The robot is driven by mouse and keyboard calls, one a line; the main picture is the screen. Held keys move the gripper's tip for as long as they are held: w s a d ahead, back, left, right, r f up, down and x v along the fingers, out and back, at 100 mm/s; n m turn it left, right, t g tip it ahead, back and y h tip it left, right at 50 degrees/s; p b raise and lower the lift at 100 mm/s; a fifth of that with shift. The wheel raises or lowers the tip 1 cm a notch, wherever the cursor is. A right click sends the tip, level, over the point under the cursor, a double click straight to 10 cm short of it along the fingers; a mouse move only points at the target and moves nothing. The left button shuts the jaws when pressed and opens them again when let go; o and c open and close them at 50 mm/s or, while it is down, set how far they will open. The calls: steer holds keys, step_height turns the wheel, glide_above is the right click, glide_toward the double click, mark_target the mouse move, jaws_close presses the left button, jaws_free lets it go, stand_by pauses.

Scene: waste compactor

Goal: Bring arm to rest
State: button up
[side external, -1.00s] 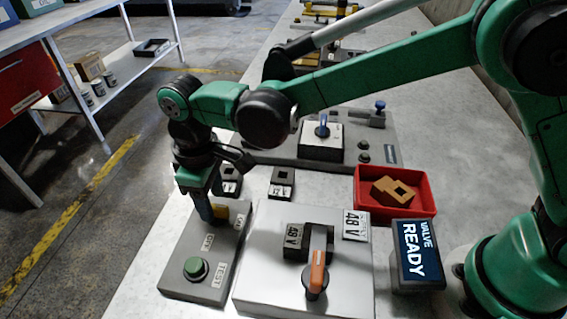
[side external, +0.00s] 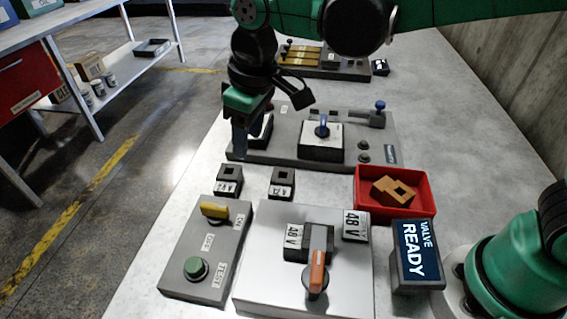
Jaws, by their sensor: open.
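My gripper (side external: 240,138) hangs from the green and black arm at the upper left. It points down, open and empty, in front of the left end of the grey panel with the blue-handled switch (side external: 322,128). It is raised clear of the yellow selector knob (side external: 214,210) on the grey test box (side external: 230,262). The knob lies crosswise on the box, with a green button (side external: 195,268) nearer the camera. My arm runs along the top of the view, and its upper part is cut off.
A white 48 V box (side external: 255,285) with an orange-tipped handle (side external: 317,275) stands beside the test box. A red tray (side external: 420,207) holds a tan block (side external: 392,191). A display (side external: 418,252) reads VALVE READY. Two small labelled blocks (side external: 229,178) stand behind the test box.

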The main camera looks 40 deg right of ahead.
steer(key=s+d+m+t, duration=0.2)
steer(key=s+d+m, duration=0.1)
steer(key=d, duration=0.5)
steer(key=s+d+m+t, duration=0.3)
steer(key=s+d, duration=0.1)
steer(key=d, duration=0.4)
steer(key=shift+s+m+h, duration=0.4)
steer(key=shift+f, duration=0.1)
steer(key=shift+c, duration=0.2)
